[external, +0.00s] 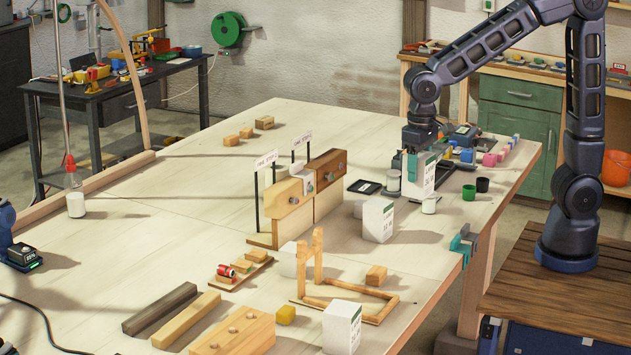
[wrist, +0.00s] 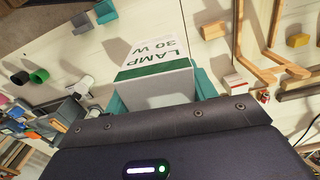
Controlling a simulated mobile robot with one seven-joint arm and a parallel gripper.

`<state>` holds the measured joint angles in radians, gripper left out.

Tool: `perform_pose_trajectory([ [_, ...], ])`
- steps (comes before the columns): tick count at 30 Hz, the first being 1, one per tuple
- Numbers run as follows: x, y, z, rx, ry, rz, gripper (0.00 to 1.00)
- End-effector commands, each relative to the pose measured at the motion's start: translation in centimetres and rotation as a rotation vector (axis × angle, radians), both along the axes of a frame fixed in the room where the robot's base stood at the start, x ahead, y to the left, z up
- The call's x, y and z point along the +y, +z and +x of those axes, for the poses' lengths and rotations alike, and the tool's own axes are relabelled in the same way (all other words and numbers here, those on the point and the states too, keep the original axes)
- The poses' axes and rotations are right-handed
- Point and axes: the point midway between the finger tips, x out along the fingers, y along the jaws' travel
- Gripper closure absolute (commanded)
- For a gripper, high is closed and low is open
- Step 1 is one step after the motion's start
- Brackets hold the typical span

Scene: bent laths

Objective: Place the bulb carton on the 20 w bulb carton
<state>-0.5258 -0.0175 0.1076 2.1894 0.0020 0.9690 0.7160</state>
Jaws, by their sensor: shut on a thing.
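My gripper (external: 419,157) is shut on a white bulb carton (external: 422,176) with a green band, on the right part of the workbench. In the wrist view the held carton (wrist: 155,82) reads "LAMP 30 W" and sits between the teal fingers. I cannot tell how far its bottom is above the bench. A white carton with grey print (external: 378,219) stands on the bench, left of and nearer the camera than the held one. Another white printed carton (external: 342,327) stands at the front edge. Their print is too small to read, so I cannot tell which is 20 W.
A wooden jig (external: 308,192) with upright signs stands left of the cartons. A bent-lath frame (external: 350,298) lies in front. A teal clamp (external: 463,243) grips the bench edge.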

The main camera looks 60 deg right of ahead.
Motion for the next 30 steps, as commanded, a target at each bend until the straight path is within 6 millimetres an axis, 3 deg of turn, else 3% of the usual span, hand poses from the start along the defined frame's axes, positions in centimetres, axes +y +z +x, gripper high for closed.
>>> perform_pose_trajectory([
  [9, 0.2, 1.5, 0.1, 0.000, 0.001, 0.000, 0.67],
  [14, 2.6, 2.3, 1.0, 0.002, 0.010, 0.001, 0.67],
  [17, 5.8, 3.4, 2.0, 0.003, 0.020, 0.002, 0.67],
  [22, 12.8, 5.7, 3.6, 0.004, 0.036, 0.004, 0.67],
  [30, 24.1, 8.6, 4.0, 0.004, 0.059, 0.004, 0.67],
])
